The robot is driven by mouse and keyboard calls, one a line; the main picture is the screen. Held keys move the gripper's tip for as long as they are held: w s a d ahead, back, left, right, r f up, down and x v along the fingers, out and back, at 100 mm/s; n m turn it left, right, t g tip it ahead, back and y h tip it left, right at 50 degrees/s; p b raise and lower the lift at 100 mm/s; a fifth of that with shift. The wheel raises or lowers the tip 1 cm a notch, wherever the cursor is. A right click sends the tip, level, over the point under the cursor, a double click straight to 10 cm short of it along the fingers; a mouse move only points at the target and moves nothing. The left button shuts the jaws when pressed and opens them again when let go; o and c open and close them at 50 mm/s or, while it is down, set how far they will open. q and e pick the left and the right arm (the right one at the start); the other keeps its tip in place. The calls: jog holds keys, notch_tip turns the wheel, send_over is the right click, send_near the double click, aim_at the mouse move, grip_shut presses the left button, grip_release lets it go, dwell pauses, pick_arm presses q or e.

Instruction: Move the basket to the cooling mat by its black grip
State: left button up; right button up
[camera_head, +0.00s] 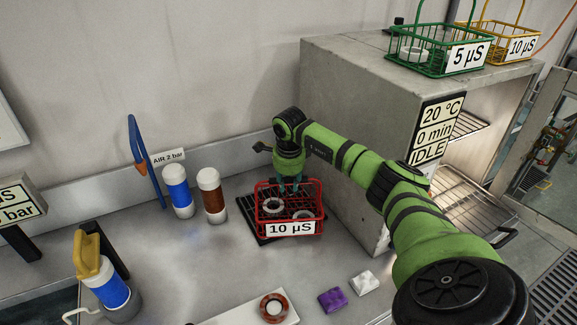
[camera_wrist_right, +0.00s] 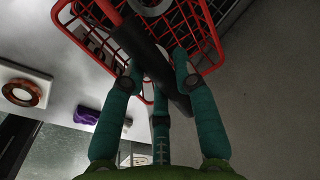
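The red wire basket (camera_head: 319,207), labelled 10 µS, holds pale rings (camera_head: 272,206). It stands over a black mat (camera_head: 250,226), whose left and front edges show; I cannot tell whether its base touches everywhere. The basket also shows at the top of the wrist view (camera_wrist_right: 208,38). Its black grip (camera_wrist_right: 150,52) runs diagonally there, between my spread teal fingers. My right gripper (camera_head: 290,186) is down at the basket's back, with fingers apart around the grip and no clear squeeze on it. My left gripper is out of view.
A grey cabinet (camera_head: 345,110) stands close on the right, with a green basket (camera_head: 430,68) and a yellow basket (camera_head: 510,58) on top. Blue (camera_head: 178,190) and brown (camera_head: 212,195) bottles stand left of the red basket. A purple block (camera_head: 331,300) lies in front.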

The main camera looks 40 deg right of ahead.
jog(key=shift+o, duration=1.2)
jog(key=shift+s+r, duration=0.1)
jog(key=shift+r, duration=0.1)
jog(key=shift+r, duration=0.35)
notch_tip(320, 180, up, 11)
jog(key=s+a+b, duration=0.1)
jog(key=b, duration=0.2)
jog(key=shift+s+a, duration=0.25)
jog(key=shift+s, duration=0.1)
